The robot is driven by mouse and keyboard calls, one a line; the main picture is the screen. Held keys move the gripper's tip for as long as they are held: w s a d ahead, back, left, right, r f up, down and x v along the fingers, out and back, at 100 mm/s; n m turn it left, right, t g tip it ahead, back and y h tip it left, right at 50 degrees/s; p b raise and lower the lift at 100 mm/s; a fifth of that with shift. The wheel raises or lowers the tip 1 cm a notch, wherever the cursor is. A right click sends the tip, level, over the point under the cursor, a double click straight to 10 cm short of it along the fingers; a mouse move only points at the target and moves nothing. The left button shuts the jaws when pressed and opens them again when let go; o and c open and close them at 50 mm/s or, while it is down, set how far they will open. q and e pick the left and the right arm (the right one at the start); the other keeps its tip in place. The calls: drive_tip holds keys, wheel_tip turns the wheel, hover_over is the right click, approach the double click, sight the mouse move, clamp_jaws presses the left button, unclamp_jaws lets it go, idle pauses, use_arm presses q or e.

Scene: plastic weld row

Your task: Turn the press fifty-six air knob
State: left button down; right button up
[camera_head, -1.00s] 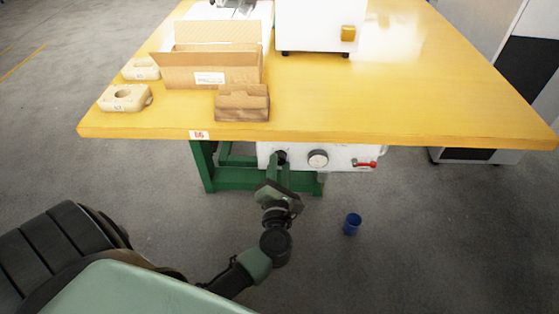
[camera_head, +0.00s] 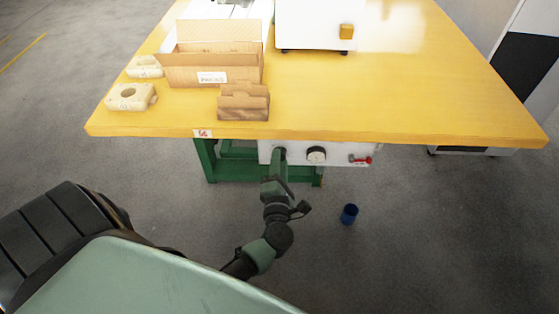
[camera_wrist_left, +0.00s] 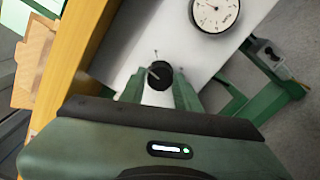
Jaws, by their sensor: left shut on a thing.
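The air knob (camera_wrist_left: 158,75) is a small black round knob on the front of a white panel (camera_wrist_left: 205,62) under the yellow table. In the head view the panel (camera_head: 344,159) hangs below the table's front edge. My left gripper (camera_head: 279,158) reaches up to the knob from below. In the left wrist view its two green fingers (camera_wrist_left: 158,88) are shut on the knob, one on each side. The knob is mostly hidden by the fingers in the head view. My right gripper is not in view.
A round gauge (camera_head: 316,154) and a red-handled valve (camera_head: 360,160) sit right of the knob. The yellow table (camera_head: 400,110) overhangs the panel and carries a cardboard box (camera_head: 212,77) and cream blocks (camera_head: 131,97). A blue cup (camera_head: 349,214) stands on the floor.

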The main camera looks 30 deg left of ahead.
use_arm(q)
drive_tip(key=shift+d+f, duration=0.1)
drive_tip(key=c, duration=1)
unclamp_jaws()
drive_tip(key=shift+c, duration=0.2)
drive_tip(key=v, duration=0.8)
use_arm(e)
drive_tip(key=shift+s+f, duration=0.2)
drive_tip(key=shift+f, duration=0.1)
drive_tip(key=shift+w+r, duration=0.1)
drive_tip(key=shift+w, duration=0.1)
